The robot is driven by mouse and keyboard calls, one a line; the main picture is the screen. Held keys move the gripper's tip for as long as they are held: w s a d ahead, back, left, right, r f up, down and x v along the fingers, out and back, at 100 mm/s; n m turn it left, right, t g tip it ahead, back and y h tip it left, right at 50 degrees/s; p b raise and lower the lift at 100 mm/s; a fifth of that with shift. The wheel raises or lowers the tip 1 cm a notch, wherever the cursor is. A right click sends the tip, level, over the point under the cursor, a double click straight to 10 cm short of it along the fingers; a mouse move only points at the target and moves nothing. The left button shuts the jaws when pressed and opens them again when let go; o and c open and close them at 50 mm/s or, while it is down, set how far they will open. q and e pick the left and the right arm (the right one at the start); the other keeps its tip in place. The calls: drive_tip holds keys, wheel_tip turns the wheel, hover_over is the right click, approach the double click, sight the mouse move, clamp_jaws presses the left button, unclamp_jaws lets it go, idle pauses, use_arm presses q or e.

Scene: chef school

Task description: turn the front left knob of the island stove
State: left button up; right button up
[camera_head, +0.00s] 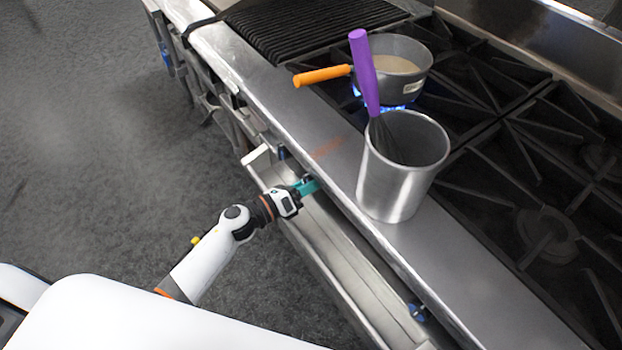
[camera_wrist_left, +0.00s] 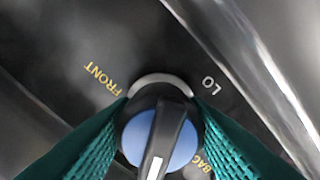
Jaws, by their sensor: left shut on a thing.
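The stove knob (camera_wrist_left: 158,135) is black with a blue face and a white pointer line, and it fills the lower middle of the left wrist view. The words FRONT and LO show on the dark panel around it. My left gripper (camera_head: 307,187) reaches the stove's front panel, below the counter edge, in the head view. Its teal fingers (camera_wrist_left: 95,150) lie on both sides of the knob and are shut on it. The knob is hidden in the head view. My right gripper is not in view.
A steel pot (camera_head: 403,165) with a purple-handled whisk (camera_head: 364,75) stands on the steel ledge (camera_head: 440,250) above the gripper. A saucepan (camera_head: 399,70) with an orange handle sits over a blue flame. A trough (camera_head: 340,260) runs along the stove front. The floor (camera_head: 90,140) at left is clear.

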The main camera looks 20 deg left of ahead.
use_arm(q)
drive_tip(key=n+p, duration=0.1)
drive_tip(key=n, duration=0.2)
drive_tip(key=shift+r+n, duration=0.1)
drive_tip(key=shift+n, duration=0.3)
drive_tip(key=n+p, duration=0.1)
drive_tip(key=n, duration=0.2)
drive_tip(key=shift+n+p, duration=0.3)
drive_tip(key=n+p, duration=0.1)
drive_tip(key=n, duration=0.2)
drive_tip(key=shift+n, duration=0.3)
drive_tip(key=n+p, duration=0.1)
drive_tip(key=n, duration=0.2)
drive_tip(key=shift+n, duration=0.3)
drive_tip(key=n+p, duration=0.1)
drive_tip(key=n, duration=0.4)
drive_tip(key=shift+p, duration=0.4)
drive_tip(key=n, duration=0.6)
drive_tip(key=shift+p, duration=0.35)
drive_tip(key=o, duration=1)
drive_tip(key=shift+c, duration=0.2)
